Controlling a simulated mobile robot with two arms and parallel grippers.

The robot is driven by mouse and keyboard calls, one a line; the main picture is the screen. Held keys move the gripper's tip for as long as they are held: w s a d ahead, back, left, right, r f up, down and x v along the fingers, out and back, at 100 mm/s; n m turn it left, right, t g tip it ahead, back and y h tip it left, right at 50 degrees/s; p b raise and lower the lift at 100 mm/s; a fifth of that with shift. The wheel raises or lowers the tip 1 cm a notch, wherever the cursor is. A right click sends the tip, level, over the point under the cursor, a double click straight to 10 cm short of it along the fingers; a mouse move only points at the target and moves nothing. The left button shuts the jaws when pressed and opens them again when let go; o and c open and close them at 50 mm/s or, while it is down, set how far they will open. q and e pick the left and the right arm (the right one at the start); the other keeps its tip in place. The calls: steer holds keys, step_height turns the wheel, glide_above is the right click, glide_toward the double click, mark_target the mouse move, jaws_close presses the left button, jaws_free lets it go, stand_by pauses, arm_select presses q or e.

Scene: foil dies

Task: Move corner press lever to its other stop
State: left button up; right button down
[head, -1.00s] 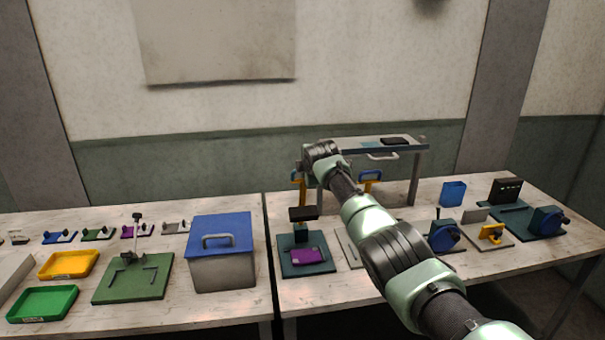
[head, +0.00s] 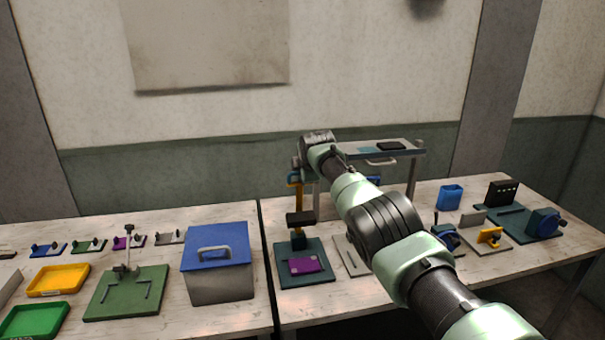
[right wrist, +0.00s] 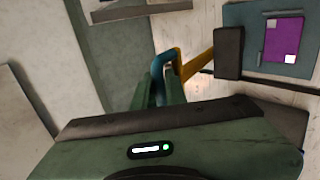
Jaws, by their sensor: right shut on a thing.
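The corner press has a dark teal base (head: 290,279) with a purple plate (head: 305,265) on it and a black head (head: 300,218) above. Its yellow lever (head: 296,195) stands up behind the head. In the right wrist view the lever (right wrist: 196,66) ends in a blue grip (right wrist: 161,66). My right gripper (right wrist: 159,88) is shut on this blue grip, with its dark green fingers on either side. In the head view my own wrist hides most of the hand and part of the grip. My left gripper is not in view.
A raised shelf (head: 350,151) stands behind my arm. A grey box with a blue lid (head: 217,246) is left of the press, across the table gap. A grey plate (head: 349,257) and other fixtures, including a yellow-handled one (head: 489,236), lie to the right.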

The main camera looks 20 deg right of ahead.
steer(key=shift+r, duration=0.2)
steer(key=c, duration=1.5)
jaws_free()
steer(key=shift+w, duration=0.15)
steer(key=shift+o, duration=0.2)
steer(key=shift+f, duration=0.2)
steer(key=shift+f, duration=0.1)
steer(key=shift+s+r, duration=0.2)
